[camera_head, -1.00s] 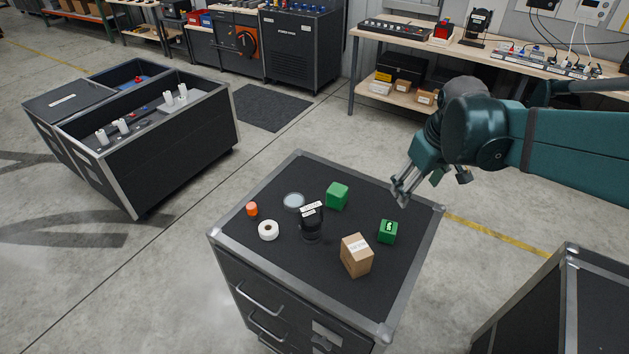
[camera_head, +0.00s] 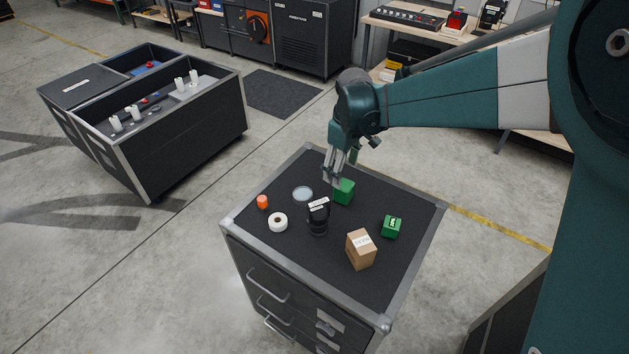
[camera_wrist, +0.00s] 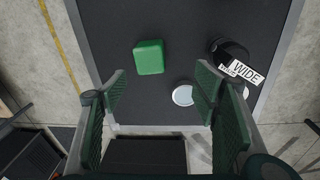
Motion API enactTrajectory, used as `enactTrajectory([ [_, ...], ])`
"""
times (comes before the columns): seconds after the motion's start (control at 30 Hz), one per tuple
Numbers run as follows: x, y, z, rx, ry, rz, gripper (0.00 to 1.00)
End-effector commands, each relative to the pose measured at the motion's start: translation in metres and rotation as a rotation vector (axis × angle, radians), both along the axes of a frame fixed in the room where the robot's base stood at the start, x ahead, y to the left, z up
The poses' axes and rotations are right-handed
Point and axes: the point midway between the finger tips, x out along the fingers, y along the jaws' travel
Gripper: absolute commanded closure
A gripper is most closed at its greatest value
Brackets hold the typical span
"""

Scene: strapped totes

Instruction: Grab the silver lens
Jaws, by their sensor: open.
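The silver lens, a flat pale disc with a silver rim (camera_head: 302,193), lies on the dark top of the drawer cabinet, left of a green block (camera_head: 344,191). In the wrist view the lens (camera_wrist: 183,95) shows between the fingers, close to the right finger. My gripper (camera_head: 334,178) is open and empty above the far part of the cabinet top, pointing down. In the head view its tips overlap the edge of the green block; I cannot tell the exact height. The wrist view shows both fingers (camera_wrist: 161,80) spread apart, with the green block (camera_wrist: 149,57) beyond them.
A black cylinder labelled WIDE (camera_head: 318,215) stands near the lens. A white tape roll (camera_head: 278,222), orange piece (camera_head: 262,202), cardboard box (camera_head: 360,249) and smaller green box (camera_head: 391,227) share the cabinet top (camera_head: 300,258). An open tote (camera_head: 190,135) stands left.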

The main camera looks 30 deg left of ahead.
Motion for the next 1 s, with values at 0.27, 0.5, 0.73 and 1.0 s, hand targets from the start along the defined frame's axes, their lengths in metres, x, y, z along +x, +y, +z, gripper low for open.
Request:
enactTrajectory([
  [0.27, -0.020, 0.068, -0.028, -0.040, 0.032, 0.142, 0.40],
  [0.5, -0.040, 0.111, -0.053, -0.066, 0.054, 0.240, 0.40],
  [0.73, -0.048, 0.127, -0.064, -0.077, 0.063, 0.279, 0.40],
  [1.0, -0.049, 0.128, -0.065, -0.078, 0.063, 0.281, 0.40],
])
